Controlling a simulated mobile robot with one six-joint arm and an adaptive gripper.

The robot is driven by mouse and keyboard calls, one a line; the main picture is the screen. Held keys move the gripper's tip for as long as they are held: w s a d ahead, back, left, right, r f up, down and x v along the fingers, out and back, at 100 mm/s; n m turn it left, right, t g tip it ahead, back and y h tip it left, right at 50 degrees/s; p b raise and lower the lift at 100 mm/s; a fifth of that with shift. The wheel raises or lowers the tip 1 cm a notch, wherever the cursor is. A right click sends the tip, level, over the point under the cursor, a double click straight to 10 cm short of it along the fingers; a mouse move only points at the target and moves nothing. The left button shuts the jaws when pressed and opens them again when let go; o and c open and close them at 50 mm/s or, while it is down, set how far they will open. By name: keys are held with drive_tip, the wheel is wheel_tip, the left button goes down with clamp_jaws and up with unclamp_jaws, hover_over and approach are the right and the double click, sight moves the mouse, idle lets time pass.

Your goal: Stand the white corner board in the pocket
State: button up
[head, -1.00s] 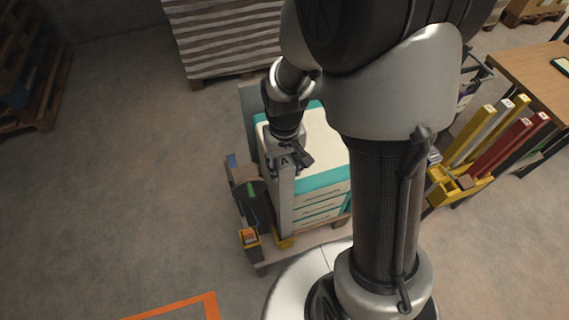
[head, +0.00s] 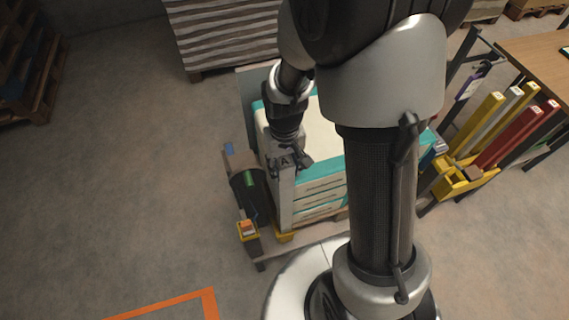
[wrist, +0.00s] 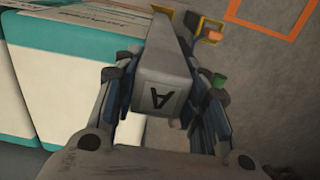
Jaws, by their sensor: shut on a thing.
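In the wrist view the board (wrist: 161,95) sits between both fingers (wrist: 160,90) and runs away from me. It stands about upright along the near left corner of the carton stack. Its lower end is at a small yellow pocket (head: 285,237) on the pallet's near edge. I cannot tell whether the board's foot is fully inside it.
The white and teal cartons (head: 320,192) stand close beside the board on a pallet cart. A black roll with a green part (head: 248,185) and a yellow box (head: 247,232) are to its left. A yellow rack of coloured boards (head: 460,180) stands right.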

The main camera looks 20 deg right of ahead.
drive_tip(key=shift+f, duration=0.15)
drive_tip(key=shift+f+b, duration=0.9)
drive_tip(key=shift+f, duration=0.2)
drive_tip(key=o, duration=1.2)
drive_tip(key=shift+o, duration=0.2)
wheel_tip(320, 180, up, 12)
drive_tip(key=shift+r, duration=0.1)
